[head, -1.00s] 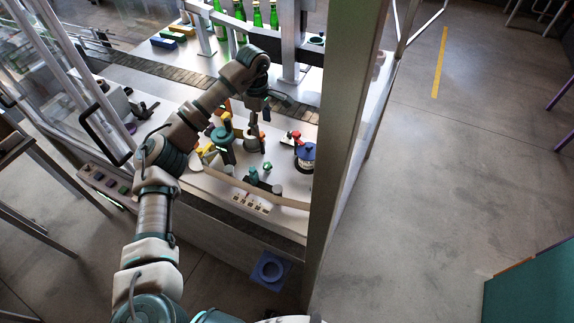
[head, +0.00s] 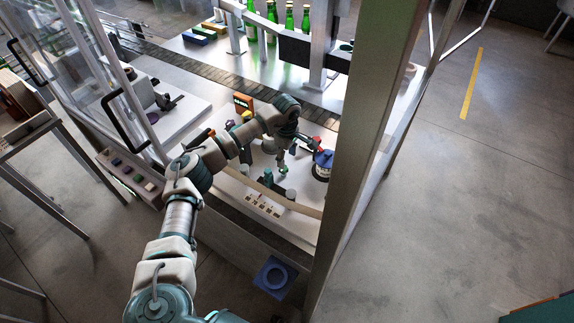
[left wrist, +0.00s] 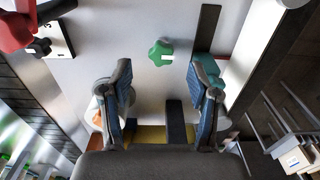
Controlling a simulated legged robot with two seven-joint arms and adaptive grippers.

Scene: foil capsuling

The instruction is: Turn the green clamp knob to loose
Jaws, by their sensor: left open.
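The green clamp knob (left wrist: 160,52) is a small lobed knob with a pale mark, on the light worktop in the left wrist view. It shows small in the head view (head: 283,170), just below my left gripper (head: 282,158). My left gripper (left wrist: 160,72) is open and empty. In the left wrist view its two blue-padded fingers stand either side of the knob's line, with the knob beyond the tips and apart from them. My right gripper is not in view.
A blue-topped container (head: 322,160) and a red part (head: 314,142) stand right of the knob. Dark teal parts (head: 268,186) sit near the front. A thick frame post (head: 370,130) bounds the right side. Green bottles (head: 289,17) stand behind the conveyor (head: 215,73).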

